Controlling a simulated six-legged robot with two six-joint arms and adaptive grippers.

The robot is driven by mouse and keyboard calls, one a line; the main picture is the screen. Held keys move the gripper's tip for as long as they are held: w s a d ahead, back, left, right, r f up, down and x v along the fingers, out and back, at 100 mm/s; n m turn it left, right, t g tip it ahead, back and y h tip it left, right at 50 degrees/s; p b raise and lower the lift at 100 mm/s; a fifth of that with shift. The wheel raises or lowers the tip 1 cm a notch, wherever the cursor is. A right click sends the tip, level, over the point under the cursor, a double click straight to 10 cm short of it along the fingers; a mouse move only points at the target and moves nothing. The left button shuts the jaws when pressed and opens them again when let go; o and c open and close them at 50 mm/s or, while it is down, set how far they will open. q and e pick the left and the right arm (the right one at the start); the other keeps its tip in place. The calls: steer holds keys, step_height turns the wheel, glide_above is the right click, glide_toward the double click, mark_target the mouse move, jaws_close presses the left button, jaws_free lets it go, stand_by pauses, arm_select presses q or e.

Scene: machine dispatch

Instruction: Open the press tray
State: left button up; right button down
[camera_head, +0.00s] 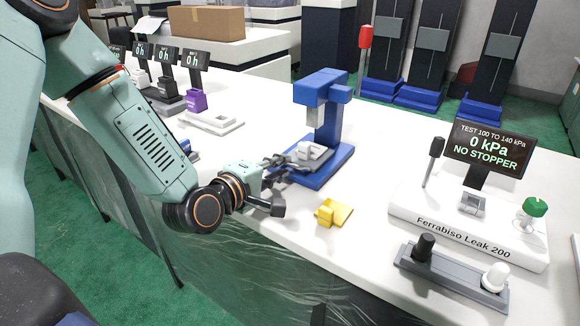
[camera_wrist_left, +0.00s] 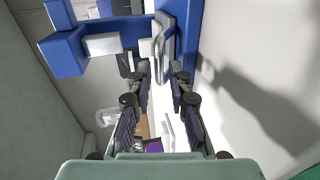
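The blue press (camera_head: 322,105) stands on the white bench in the middle of the head view. Its light grey tray (camera_head: 314,152) sits low on the blue base, under the press head. In the left wrist view, a grey part of the tray (camera_wrist_left: 163,42) shows just past the fingertips, beside blue press parts (camera_wrist_left: 188,45). My left gripper (camera_head: 286,161) reaches in from the left at the tray's near left side. In the wrist view its fingers (camera_wrist_left: 162,72) stand apart with a gap and nothing clearly held. Contact with the tray cannot be told. My right gripper is not in view.
A yellow block on a plate (camera_head: 328,214) lies near the bench's front edge, right of my wrist. The leak tester (camera_head: 465,222) and a dark grey holder (camera_head: 452,275) stand at the right. A white fixture (camera_head: 212,121) stands behind my arm.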

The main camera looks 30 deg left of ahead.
arm_select(q)
steer(key=shift+b+x, duration=0.5)
steer(key=shift+x, duration=1.35)
steer(key=shift+c, duration=0.3)
jaws_close()
